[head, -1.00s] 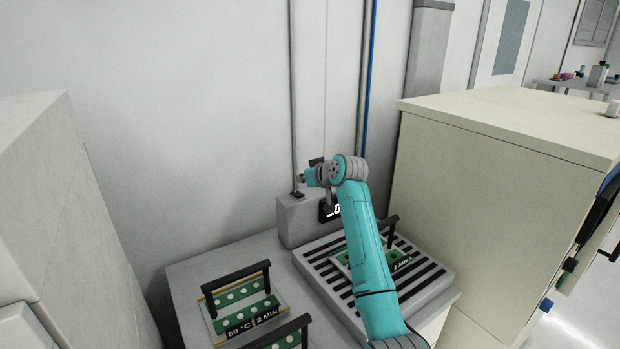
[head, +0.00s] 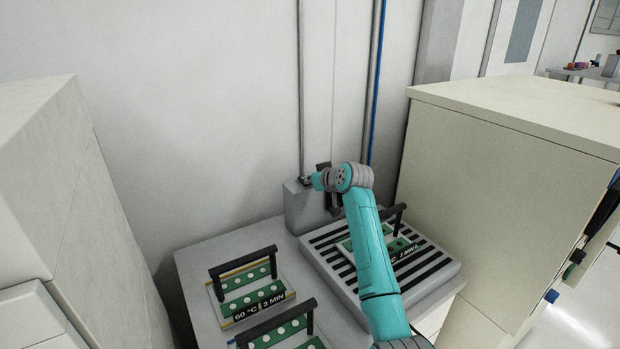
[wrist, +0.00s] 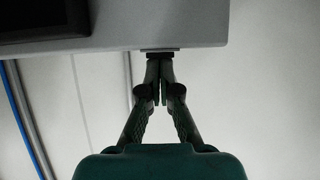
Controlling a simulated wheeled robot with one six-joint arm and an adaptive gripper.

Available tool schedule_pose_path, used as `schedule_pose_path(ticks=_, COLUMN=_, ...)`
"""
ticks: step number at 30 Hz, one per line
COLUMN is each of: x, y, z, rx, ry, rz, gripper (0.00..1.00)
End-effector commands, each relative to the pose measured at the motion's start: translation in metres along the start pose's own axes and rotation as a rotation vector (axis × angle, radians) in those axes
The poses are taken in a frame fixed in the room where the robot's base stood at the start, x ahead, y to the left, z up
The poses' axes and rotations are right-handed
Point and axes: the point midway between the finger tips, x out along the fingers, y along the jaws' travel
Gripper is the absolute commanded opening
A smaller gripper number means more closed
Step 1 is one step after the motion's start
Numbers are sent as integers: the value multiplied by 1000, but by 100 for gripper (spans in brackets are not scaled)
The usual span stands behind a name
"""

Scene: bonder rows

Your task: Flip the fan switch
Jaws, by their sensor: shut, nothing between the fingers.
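A grey box (head: 297,207) stands at the back of the slatted grey plate, against the wall. My gripper (head: 306,182) is small and partly hidden by my wrist in the head view, at the top of this box. In the wrist view my gripper (wrist: 160,68) has its two fingers closed together and empty. Their tips meet at a small dark piece (wrist: 163,53) on the edge of the grey box, which looks like the fan switch. The tips appear to touch it or nearly so. Which way the switch is set cannot be told.
A slatted plate (head: 440,272) carries a green board in a handled holder, partly behind my arm. Handled holders (head: 236,303) with green boards stand at left. A beige cabinet (head: 500,150) is close on the right, a pale cabinet (head: 40,180) on the left. Pipes (head: 375,80) run up the wall.

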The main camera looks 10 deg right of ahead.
Motion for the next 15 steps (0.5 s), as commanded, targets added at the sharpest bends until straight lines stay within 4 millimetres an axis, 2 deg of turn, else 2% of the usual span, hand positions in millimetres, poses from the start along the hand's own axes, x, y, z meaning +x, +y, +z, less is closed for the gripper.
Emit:
schedule_pose_path(ticks=8, x=0, y=0, z=0, rx=0, ry=-6, rz=0, gripper=0)
schedule_pose_path(ticks=15, x=-4, y=0, z=-7, rx=0, ry=-5, rz=0, gripper=0)
